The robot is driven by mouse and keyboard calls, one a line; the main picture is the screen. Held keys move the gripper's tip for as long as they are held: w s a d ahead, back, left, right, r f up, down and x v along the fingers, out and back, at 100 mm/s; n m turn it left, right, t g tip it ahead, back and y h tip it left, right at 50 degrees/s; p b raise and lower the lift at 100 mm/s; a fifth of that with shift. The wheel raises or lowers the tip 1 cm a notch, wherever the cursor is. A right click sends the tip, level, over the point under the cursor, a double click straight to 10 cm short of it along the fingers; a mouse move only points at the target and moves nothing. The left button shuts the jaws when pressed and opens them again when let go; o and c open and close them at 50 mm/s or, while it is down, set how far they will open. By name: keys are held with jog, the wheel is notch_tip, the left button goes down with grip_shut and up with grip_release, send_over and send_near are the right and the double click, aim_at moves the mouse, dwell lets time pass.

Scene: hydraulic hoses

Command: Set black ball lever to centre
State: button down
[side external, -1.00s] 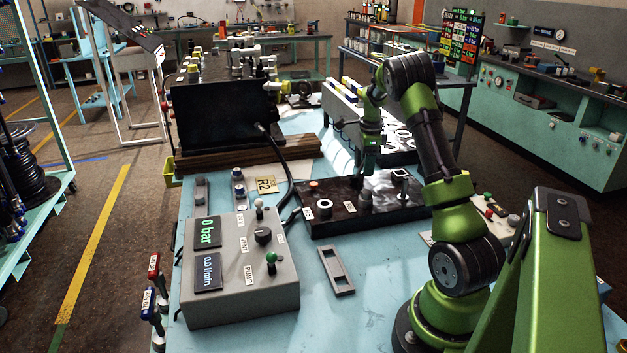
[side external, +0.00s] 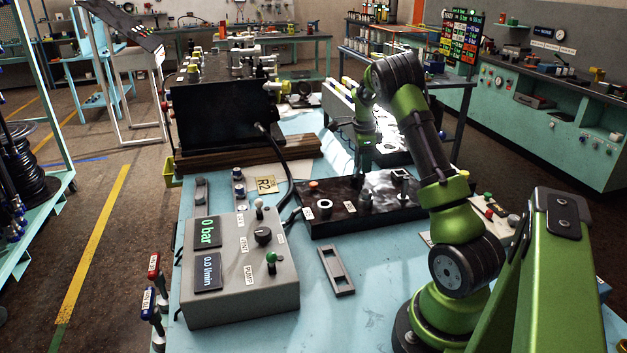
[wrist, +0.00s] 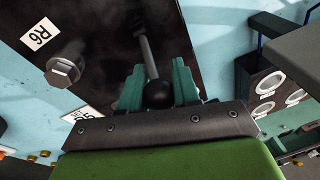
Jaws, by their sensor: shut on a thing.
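The black ball lever (wrist: 157,94) shows in the wrist view. Its grey rod (wrist: 147,55) runs up from the ball to the dark plate (wrist: 100,30). My gripper (wrist: 158,92) has its green fingers on either side of the ball and is shut on it. In the side external view my gripper (side external: 361,174) is low over the back of the black plate (side external: 337,222). The lever cannot be made out there, and its exact tilt cannot be told.
Bare blue bench (side external: 375,285) lies in front of the plate.

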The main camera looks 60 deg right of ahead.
jog(key=shift+w+a+r+g+h, duration=0.2)
jog(key=shift+w+a+g+h, duration=0.2)
jog(key=shift+g+h, duration=0.25)
jog(key=shift+w+a+r+g+h, duration=0.15)
jog(key=shift+w+a+g+h, duration=0.25)
jog(key=shift+g+h, duration=0.25)
jog(key=c, duration=0.8)
grip_release()
jog(key=v, duration=1.7)
jog(key=shift+f+n, duration=0.1)
jog(key=shift+n, duration=0.2)
